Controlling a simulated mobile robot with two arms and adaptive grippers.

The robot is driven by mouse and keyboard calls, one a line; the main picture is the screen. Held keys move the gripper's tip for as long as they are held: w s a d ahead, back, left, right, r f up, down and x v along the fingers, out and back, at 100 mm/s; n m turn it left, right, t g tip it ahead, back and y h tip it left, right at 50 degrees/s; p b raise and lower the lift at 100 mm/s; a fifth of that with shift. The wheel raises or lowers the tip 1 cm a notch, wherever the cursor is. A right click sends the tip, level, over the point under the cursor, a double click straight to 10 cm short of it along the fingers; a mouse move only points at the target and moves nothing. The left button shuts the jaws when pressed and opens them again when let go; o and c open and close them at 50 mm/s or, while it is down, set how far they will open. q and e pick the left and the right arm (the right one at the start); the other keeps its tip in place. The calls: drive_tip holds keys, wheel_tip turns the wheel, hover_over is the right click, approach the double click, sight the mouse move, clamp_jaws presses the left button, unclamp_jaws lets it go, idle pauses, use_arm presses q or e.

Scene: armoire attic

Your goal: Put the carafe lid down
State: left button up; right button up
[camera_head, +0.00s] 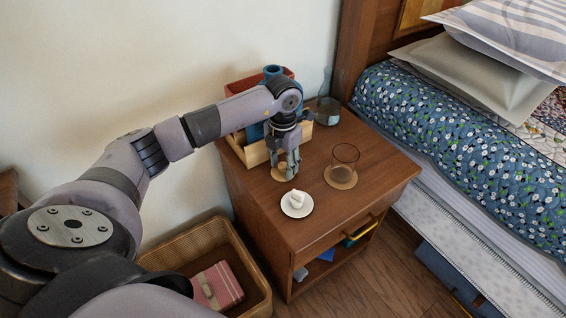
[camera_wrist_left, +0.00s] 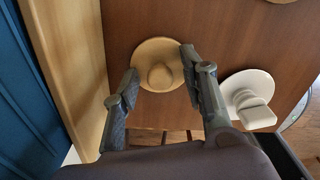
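The carafe lid, a round tan disc with a knob on top, shows in the wrist view (camera_wrist_left: 157,50) knob up over the brown nightstand top. In the head view the lid (camera_head: 279,174) is partly hidden by my left gripper (camera_head: 286,168), which points down at it. In the wrist view the left gripper's fingers (camera_wrist_left: 160,64) are spread apart, one on each side of the lid, clear of the knob; contact with the rim cannot be made out. The glass carafe (camera_head: 327,112) stands at the nightstand's back corner. My right gripper is out of view.
On the nightstand (camera_head: 337,215), a white dish (camera_head: 297,210) holding a small white object is close in front of the gripper. A glass (camera_head: 344,160) on a round coaster stands to the right. A wooden box (camera_head: 251,155) lies behind left. The front right top is clear.

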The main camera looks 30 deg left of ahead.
sight(283, 165)
use_arm(q)
drive_tip(key=shift+r, duration=0.1)
wheel_tip(283, 165, up, 12)
drive_tip(key=p, duration=0.2)
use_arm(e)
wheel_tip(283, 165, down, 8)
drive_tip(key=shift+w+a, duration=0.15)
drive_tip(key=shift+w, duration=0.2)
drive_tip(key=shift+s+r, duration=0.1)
